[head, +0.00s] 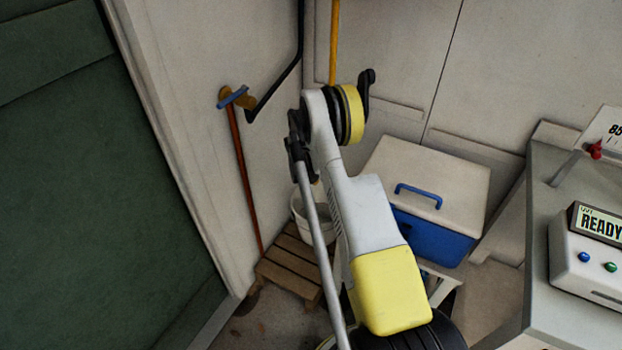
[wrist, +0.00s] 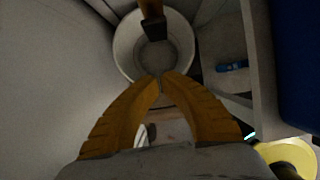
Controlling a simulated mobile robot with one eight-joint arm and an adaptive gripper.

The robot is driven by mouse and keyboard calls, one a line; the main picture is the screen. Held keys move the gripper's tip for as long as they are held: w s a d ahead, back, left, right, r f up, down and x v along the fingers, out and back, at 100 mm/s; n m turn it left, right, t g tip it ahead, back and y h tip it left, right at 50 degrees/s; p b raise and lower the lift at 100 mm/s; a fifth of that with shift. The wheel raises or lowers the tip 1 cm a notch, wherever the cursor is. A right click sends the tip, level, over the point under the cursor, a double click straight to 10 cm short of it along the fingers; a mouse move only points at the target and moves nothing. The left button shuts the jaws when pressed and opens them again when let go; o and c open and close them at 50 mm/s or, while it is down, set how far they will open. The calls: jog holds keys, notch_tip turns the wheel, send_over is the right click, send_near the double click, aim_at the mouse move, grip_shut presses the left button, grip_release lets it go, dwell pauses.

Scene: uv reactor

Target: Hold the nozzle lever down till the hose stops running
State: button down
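In the wrist view, an orange-brown hose end with a dark nozzle (wrist: 153,27) hangs over a whitish bucket (wrist: 124,47). I cannot make out a separate lever, or whether water runs. My gripper (wrist: 161,77) has its two orange fingers curved together, tips meeting below the nozzle in the picture, with nothing visible between them. They look apart from the nozzle, though depth is hard to judge. In the head view, a yellow hose (head: 335,40) comes down the wall behind my arm, and the bucket (head: 303,222) is partly hidden. My gripper is hidden there.
A grey counter holds a box reading READY (head: 585,262).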

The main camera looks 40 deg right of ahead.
jog(key=shift+w+d+f+b, duration=0.35)
jog(key=shift+d+f+b, duration=0.15)
jog(key=shift+d, duration=0.3)
jog(key=shift+w+d+f+b, duration=0.35)
jog(key=shift+d+f, duration=0.1)
jog(key=shift+d, duration=0.35)
jog(key=shift+w+d+f+b, duration=0.3)
jog(key=shift+d+f+b, duration=0.2)
jog(key=shift+d, duration=0.3)
